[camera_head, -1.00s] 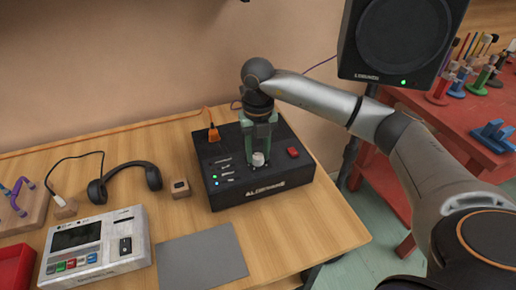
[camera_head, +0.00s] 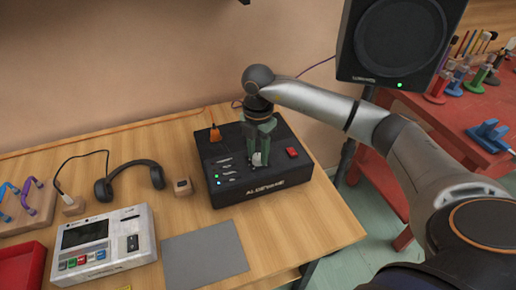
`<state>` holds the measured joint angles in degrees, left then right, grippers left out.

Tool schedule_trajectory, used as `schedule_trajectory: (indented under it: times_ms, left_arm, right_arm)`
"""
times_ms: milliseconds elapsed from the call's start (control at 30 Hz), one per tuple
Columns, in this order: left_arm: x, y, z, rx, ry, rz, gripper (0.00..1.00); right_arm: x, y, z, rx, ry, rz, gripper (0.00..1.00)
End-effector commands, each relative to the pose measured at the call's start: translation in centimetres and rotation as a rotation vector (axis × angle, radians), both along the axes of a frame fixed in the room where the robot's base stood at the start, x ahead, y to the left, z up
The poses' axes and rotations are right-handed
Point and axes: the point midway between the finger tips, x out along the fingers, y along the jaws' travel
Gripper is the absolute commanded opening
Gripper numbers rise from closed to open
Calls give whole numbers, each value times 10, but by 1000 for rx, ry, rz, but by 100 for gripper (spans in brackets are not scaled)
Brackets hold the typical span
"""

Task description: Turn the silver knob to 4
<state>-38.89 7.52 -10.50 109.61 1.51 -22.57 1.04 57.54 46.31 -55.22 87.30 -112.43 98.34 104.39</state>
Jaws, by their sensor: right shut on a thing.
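The number markings around the knob are too small and too hidden to read. My left gripper is not in view.
A red button (camera_head: 292,153) is on the box, right of the knob. An orange plug (camera_head: 215,134) stands at its back left. Headphones (camera_head: 130,177), a grey-white device (camera_head: 103,248) and a grey mat (camera_head: 205,257) lie left and in front. A speaker (camera_head: 402,40) stands at right.

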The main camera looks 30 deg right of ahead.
Motion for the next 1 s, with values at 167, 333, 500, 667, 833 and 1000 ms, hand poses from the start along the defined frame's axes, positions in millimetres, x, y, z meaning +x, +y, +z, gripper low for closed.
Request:
schedule_trajectory:
  times_ms: [167, 333, 500, 667, 833, 1000]
  left_arm:
    - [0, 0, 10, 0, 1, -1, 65]
    - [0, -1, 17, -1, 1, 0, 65]
    - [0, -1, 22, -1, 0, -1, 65]
    - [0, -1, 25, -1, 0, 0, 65]
    - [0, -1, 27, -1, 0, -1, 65]
    - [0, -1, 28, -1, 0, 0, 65]
  right_arm:
    - [1, -1, 3, -1, -3, -167, 0]
    - [1, -1, 3, 0, -3, -308, 0]
    - [1, -1, 3, -1, -4, -420, 0]
    - [1, -1, 2, -1, -4, -492, 0]
    - [1, -1, 2, -1, -4, -538, 0]
    - [1, -1, 1, -1, -4, -554, 0]
